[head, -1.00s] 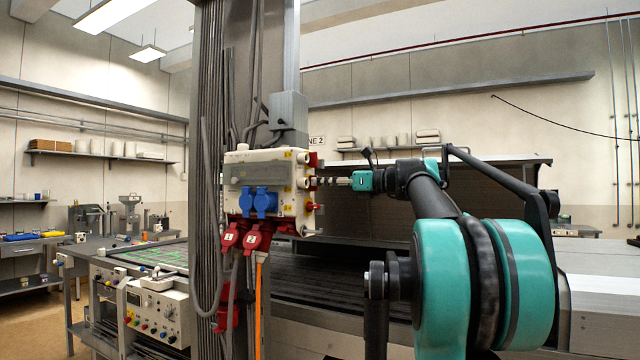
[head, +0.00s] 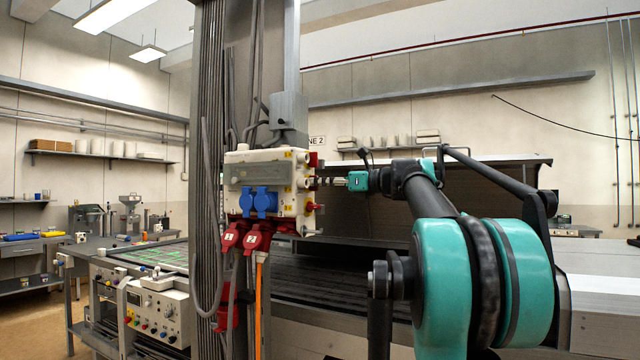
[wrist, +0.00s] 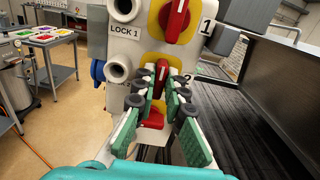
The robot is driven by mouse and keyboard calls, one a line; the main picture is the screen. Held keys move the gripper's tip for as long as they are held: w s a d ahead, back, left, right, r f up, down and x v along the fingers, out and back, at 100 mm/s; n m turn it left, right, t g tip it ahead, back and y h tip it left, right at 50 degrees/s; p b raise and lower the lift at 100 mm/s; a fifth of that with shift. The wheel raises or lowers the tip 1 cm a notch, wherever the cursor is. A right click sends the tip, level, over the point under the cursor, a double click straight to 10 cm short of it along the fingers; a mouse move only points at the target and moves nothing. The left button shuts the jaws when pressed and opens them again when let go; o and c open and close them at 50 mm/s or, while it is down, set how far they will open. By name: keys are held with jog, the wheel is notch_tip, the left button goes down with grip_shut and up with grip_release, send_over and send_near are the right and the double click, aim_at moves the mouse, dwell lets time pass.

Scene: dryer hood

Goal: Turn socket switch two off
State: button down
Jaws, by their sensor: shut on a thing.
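The socket box (head: 290,172) is a white unit on the column, with switches on its right side. In the wrist view, socket switch two (wrist: 162,70) is a red handle on a yellow plate, beside the label 2. The handle stands roughly upright in that view. My gripper (wrist: 163,90) is shut on this handle, with a fingertip on each side, and the fingers partly hide it. In the head view my gripper (head: 324,181) reaches the box from the right. Switch one (wrist: 176,18), also red on yellow, is above, beside the label 1.
A white lock cylinder (wrist: 120,68) sits just left of switch two, and another red part (wrist: 153,117) is just below. Blue sockets (head: 258,201) and red plugs (head: 244,237) are on the box's front. The dark conveyor bed (head: 345,265) lies to the right.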

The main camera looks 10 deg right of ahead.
jog(key=shift+s+a+f+n, duration=0.1)
jog(key=shift+f+n, duration=0.05)
jog(key=shift+n, duration=4.25)
jog(key=shift+s+f+n, duration=0.1)
jog(key=shift+n, duration=4.3)
jog(key=c, duration=1.9)
grip_release()
jog(key=shift+o, duration=0.2)
jog(key=v, duration=1.2)
